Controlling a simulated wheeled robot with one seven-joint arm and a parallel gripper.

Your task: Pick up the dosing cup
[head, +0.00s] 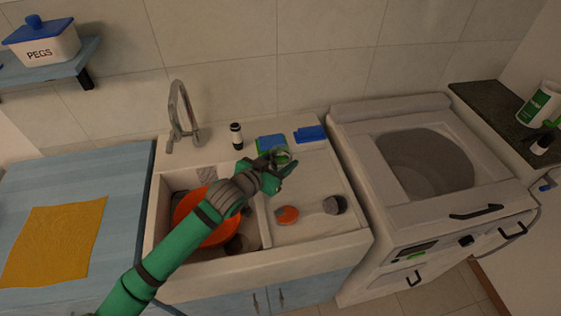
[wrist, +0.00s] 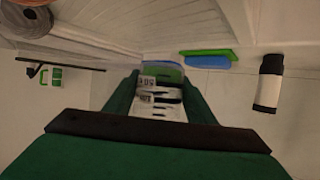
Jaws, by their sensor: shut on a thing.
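The dosing cup (wrist: 160,103) is a pale, clear-looking cup with dark markings on its side. In the wrist view it sits between the two green fingers of my gripper (wrist: 160,98), which is shut on it. In the head view my gripper (head: 280,170) is over the sink's drainboard, and the cup's round rim (head: 283,156) shows at the fingers. The cup's lower part is hidden there by my gripper. I cannot tell from these views whether the cup touches the surface below.
Two sponges (head: 271,142) (head: 312,134) and a dark bottle (head: 236,136) with a white label stand behind my gripper. An orange scrubber (head: 287,214) and a dark-headed brush (head: 335,204) lie in front. The tap (head: 181,115) rises left; a washing machine (head: 350,125) stands right.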

